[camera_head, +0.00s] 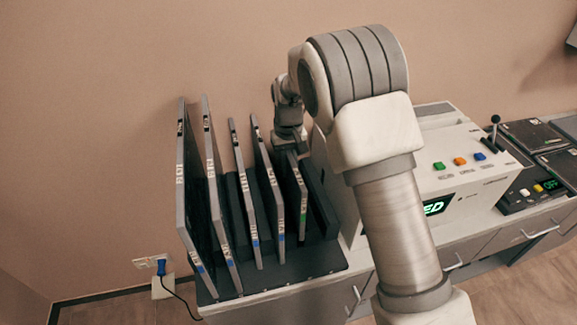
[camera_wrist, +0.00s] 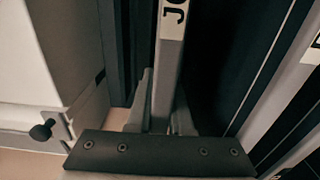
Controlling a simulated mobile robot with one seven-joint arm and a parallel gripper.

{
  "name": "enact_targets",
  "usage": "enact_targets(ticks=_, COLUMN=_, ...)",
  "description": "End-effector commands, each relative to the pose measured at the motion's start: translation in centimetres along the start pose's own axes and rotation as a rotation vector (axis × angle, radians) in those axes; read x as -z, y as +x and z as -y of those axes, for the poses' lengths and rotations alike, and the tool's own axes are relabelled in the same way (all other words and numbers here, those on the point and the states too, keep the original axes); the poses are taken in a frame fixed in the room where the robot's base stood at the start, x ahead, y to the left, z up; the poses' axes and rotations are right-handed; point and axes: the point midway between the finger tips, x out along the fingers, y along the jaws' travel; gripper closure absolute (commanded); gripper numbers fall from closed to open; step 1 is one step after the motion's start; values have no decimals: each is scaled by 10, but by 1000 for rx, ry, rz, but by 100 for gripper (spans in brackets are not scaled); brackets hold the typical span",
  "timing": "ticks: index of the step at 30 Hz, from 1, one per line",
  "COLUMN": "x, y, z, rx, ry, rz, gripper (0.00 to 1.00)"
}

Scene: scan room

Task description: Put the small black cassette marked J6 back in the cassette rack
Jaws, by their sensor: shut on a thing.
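The small cassette (camera_head: 300,205) is a thin dark panel with a grey edge and a green mark, upright at the right end of the cassette rack. In the wrist view, the edge of the cassette (camera_wrist: 170,50) carries a label starting with J; its second character is cut off. My gripper (camera_head: 291,146) is at its upper back end, partly hidden by my arm. In the wrist view, my gripper (camera_wrist: 161,110) is shut on that edge. The black cassette rack (camera_head: 325,262) has upright dividers. The cassette stands between dividers; I cannot tell if its bottom touches the base.
Several larger grey-edged cassettes (camera_head: 222,215) with blue marks lean in the rack to the left. A white console (camera_head: 455,160) with coloured buttons stands close on the right, behind my arm. The wall is just behind the rack. A socket with a blue plug (camera_head: 161,267) is at lower left.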

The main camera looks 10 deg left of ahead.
Motion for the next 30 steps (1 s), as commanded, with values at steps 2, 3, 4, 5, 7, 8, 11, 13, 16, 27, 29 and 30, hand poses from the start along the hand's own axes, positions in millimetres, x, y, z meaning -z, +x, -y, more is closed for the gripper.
enact_targets(ticks=2, x=1, y=3, z=0, rx=0, ry=0, rz=-2, gripper=100)
enact_targets(ticks=3, x=1, y=4, z=0, rx=0, ry=0, rz=-2, gripper=100)
enact_targets(ticks=4, x=1, y=5, z=0, rx=0, ry=0, rz=-2, gripper=100)
enact_targets(ticks=5, x=0, y=6, z=0, rx=0, ry=0, rz=-2, gripper=100)
enact_targets(ticks=7, x=0, y=8, z=0, rx=0, ry=0, rz=-2, gripper=100)
enact_targets(ticks=8, x=0, y=10, z=0, rx=0, ry=0, rz=-2, gripper=100)
enact_targets(ticks=11, x=0, y=13, z=0, rx=0, ry=0, rz=-2, gripper=100)
enact_targets(ticks=13, x=0, y=15, z=0, rx=0, ry=0, rz=-1, gripper=100)
enact_targets(ticks=16, x=0, y=19, z=0, rx=0, ry=0, rz=-1, gripper=100)
enact_targets(ticks=27, x=0, y=31, z=0, rx=0, ry=0, rz=-1, gripper=100)
enact_targets(ticks=29, x=0, y=33, z=0, rx=0, ry=0, rz=-1, gripper=100)
enact_targets(ticks=30, x=0, y=34, z=0, rx=0, ry=0, rz=-1, gripper=100)
